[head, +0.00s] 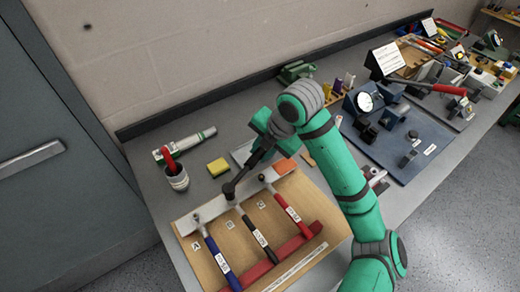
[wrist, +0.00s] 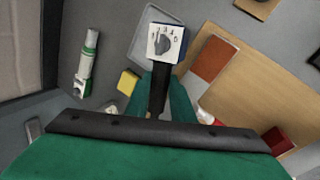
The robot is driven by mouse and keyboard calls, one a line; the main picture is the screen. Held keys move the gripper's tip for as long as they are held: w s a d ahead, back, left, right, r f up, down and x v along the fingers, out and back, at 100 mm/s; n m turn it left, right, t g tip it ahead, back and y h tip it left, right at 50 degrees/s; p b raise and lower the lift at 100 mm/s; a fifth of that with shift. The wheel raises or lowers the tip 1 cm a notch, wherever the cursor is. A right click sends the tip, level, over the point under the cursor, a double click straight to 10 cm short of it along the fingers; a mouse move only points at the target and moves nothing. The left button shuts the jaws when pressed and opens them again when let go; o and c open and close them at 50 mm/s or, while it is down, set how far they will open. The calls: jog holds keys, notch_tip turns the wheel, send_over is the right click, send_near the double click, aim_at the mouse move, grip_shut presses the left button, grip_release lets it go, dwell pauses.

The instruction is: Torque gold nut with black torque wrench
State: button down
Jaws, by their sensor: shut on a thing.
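My gripper (head: 262,148) is shut on a black shaft-like tool (head: 243,177), which slants down left to a round dark end over the rack's white rail. In the wrist view a black shaft (wrist: 158,92) shows between the green fingers. On the wooden rack (head: 205,268) lie a blue wrench (head: 218,257), a black-handled wrench (head: 260,240) and a red wrench (head: 292,213), with letter labels. I cannot make out a gold nut.
A blue plate (head: 430,155) with dark fixtures and a gauge lies right of my arm. The wall runs along the back.

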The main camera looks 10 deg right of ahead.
jog(key=shift+s+d, duration=0.1)
jog(key=shift+s, duration=0.05)
jog(key=shift+s+d+m+h, duration=0.3)
jog(key=shift+s+d+m, duration=0.25)
jog(key=shift+s+m, duration=0.3)
jog(key=shift+s+d+t, duration=0.1)
jog(key=shift+t, duration=0.2)
dwell(0.4)
jog(key=shift+s+d+m+h, duration=0.35)
jog(key=shift+s+m+h, duration=0.05)
jog(key=shift+s+m, duration=0.4)
jog(key=shift+w+a+n+y, duration=0.3)
jog(key=shift+w+n, duration=0.35)
jog(key=shift+w, duration=0.2)
jog(key=shift+r, duration=0.15)
jog(key=shift+r, duration=2.15)
